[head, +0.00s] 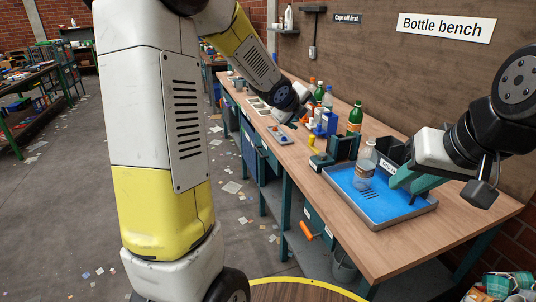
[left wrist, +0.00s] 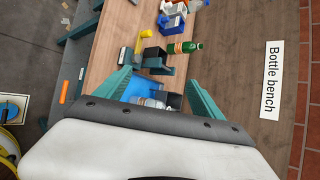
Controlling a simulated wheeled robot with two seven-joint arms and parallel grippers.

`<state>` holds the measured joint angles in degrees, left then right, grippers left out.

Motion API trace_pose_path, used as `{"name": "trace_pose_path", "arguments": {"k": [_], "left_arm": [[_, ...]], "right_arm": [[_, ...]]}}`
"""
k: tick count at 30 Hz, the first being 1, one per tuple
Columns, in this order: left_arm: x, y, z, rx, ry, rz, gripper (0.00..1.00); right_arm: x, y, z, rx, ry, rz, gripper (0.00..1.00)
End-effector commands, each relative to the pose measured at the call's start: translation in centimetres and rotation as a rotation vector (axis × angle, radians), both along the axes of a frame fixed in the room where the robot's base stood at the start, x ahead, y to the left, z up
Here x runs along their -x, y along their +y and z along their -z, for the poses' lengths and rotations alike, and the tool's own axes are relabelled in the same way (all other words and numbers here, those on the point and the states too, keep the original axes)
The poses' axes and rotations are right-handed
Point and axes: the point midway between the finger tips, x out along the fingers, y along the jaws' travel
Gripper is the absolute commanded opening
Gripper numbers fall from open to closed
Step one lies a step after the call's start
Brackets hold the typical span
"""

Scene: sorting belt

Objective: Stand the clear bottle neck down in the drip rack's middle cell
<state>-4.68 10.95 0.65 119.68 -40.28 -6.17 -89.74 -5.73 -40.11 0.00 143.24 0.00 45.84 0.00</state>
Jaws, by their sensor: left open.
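A blue-floored tray (head: 403,214) lies on the bench. A clear bottle with a pale label (head: 365,172) is at the tray's back part; it also shows in the left wrist view (left wrist: 152,103), partly hidden by my gripper's body. Dark rack-like holders stand by the tray, one at its far end (head: 345,147) and one behind the bottle (head: 389,151). I cannot make out a middle cell. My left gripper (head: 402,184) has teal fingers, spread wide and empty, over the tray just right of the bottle. The left wrist view shows both fingers (left wrist: 155,82) apart. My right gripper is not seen.
A green bottle (head: 355,118), a yellow item (head: 319,161) and blue containers (head: 326,122) stand farther along the bench. A white and yellow arm (head: 160,110) fills the left of the head view. The bench's front right (head: 395,253) is clear.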

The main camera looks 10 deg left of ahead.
Motion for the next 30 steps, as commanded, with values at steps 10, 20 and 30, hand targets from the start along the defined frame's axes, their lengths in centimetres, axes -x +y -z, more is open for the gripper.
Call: {"name": "trace_pose_path", "arguments": {"k": [10, 20, 30], "left_arm": [[15.9, 6.7, -4.9, 0.739, 0.319, -0.819, 0.78], [31.0, 6.1, -3.6, 1.346, 0.614, -1.448, 0.78], [34.7, 5.2, -2.8, 1.479, 0.705, -1.612, 0.78]], "right_arm": [[0.0, 0.0, 0.0, 0.000, 0.000, 0.000, 0.29], [0.0, 0.0, 0.0, 0.000, 0.000, 0.000, 0.29], [0.0, 0.0, 0.0, 0.000, 0.000, 0.000, 0.29]]}}
